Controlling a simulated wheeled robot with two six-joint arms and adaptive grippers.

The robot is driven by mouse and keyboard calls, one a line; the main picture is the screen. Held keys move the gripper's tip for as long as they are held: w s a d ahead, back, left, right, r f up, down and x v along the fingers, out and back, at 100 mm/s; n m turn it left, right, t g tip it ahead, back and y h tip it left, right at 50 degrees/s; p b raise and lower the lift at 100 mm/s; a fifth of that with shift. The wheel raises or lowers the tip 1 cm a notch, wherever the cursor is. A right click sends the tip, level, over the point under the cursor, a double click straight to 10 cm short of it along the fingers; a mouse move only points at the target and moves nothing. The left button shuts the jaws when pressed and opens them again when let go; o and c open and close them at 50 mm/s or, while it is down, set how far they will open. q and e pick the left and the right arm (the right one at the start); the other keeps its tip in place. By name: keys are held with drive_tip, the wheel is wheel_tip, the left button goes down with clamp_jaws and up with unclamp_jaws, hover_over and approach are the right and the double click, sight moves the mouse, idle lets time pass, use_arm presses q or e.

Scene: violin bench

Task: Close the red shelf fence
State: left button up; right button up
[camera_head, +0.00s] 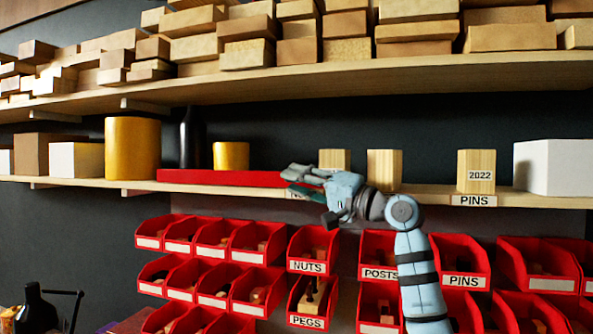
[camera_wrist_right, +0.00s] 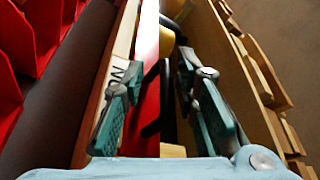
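The red shelf fence (camera_head: 225,178) is a long red bar along the front edge of the middle shelf (camera_head: 80,182). Its right end is partly hidden by my right gripper (camera_head: 297,181). In the right wrist view the fence (camera_wrist_right: 150,65) runs away from me as a red strip between the two fingers. The fingers of the right gripper (camera_wrist_right: 160,88) are spread apart, one on each side of the strip. I cannot tell whether either finger touches it. My left gripper is not in view.
Red bins (camera_head: 313,250) hang below; a loaded upper shelf (camera_head: 300,80) runs above.

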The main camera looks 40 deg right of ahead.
drive_tip(key=shift+w+r, duration=0.1)
drive_tip(key=shift+s+r, duration=0.15)
drive_tip(key=shift+s, duration=0.5)
drive_tip(key=shift+w, duration=0.2)
drive_tip(key=c, duration=0.7)
drive_tip(key=shift+w+a, duration=0.1)
drive_tip(key=shift+w, duration=0.05)
clamp_jaws()
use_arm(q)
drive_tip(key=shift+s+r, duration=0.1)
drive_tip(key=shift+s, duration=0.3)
